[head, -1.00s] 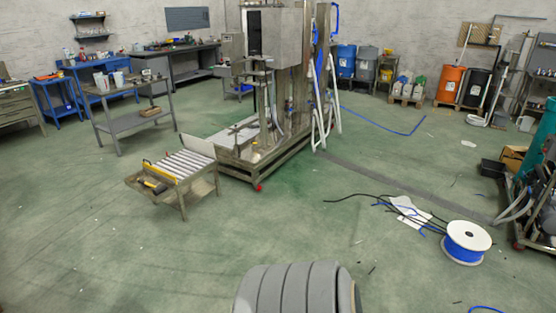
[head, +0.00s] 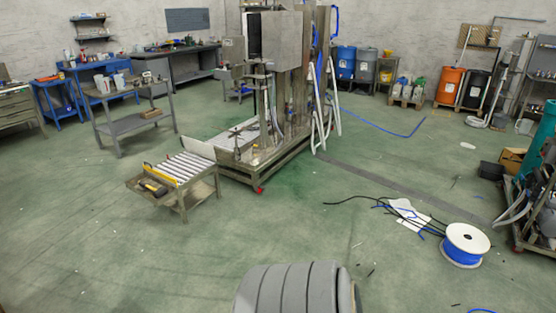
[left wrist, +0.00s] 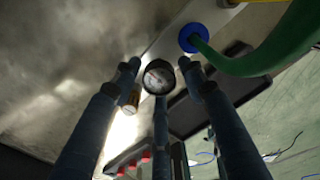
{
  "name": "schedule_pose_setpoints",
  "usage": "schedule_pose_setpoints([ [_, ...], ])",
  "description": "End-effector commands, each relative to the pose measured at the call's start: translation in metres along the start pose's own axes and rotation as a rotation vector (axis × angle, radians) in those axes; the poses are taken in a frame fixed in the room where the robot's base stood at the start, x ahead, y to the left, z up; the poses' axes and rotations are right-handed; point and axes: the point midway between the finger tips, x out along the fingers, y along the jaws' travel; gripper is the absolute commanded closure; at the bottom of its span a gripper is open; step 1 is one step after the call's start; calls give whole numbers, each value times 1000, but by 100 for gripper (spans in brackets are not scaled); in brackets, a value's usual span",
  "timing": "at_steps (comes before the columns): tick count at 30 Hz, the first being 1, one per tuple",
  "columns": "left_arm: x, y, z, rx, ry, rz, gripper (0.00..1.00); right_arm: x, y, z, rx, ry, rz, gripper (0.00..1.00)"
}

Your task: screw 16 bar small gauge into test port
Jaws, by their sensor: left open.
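A small round gauge (left wrist: 158,77) with a dark rim and pale dial shows in the left wrist view, face toward the camera. My left gripper (left wrist: 160,82) has its blue-grey fingers spread around the gauge, with the fingertips close to its rim. The gripper is open; I cannot tell whether any finger touches the gauge. The gauge's stem and any port behind it are hidden. The gauge's range cannot be read. My right gripper is in neither view. In the head view no gauge or test port can be made out.
In the left wrist view, a green hose (left wrist: 265,60) with a blue collar (left wrist: 193,38) runs close to the right finger. A brass-coloured cylinder (left wrist: 131,100) is beside the left finger. In the head view, a roller table (head: 184,168) stands before a steel machine (head: 281,40); a cable spool (head: 466,238) is at right.

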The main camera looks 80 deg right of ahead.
Motion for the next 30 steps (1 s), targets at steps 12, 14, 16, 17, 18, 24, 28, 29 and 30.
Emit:
schedule_pose_setpoints([
  [12, -3, -1, 0, -676, 2, 2, 58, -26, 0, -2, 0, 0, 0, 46],
  [14, -2, -1, 0, -769, 1, 3, 58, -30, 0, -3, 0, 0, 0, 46],
  [16, -2, -1, 0, -859, 1, 2, 58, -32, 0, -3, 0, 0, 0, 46],
  [17, -2, -1, 0, -889, 2, 2, 58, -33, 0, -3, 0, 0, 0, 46],
  [18, -1, -1, 0, -919, 1, 2, 58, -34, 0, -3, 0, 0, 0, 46],
  [24, 0, -2, 1, -956, 0, 1, 58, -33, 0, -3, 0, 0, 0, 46],
  [28, 0, -2, 1, -954, 0, 1, 70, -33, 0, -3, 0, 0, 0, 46],
  [29, 0, -2, 1, -954, 0, 1, 76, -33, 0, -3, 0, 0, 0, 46],
  [30, 0, -2, 0, -954, 1, 0, 84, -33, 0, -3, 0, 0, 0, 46],
])
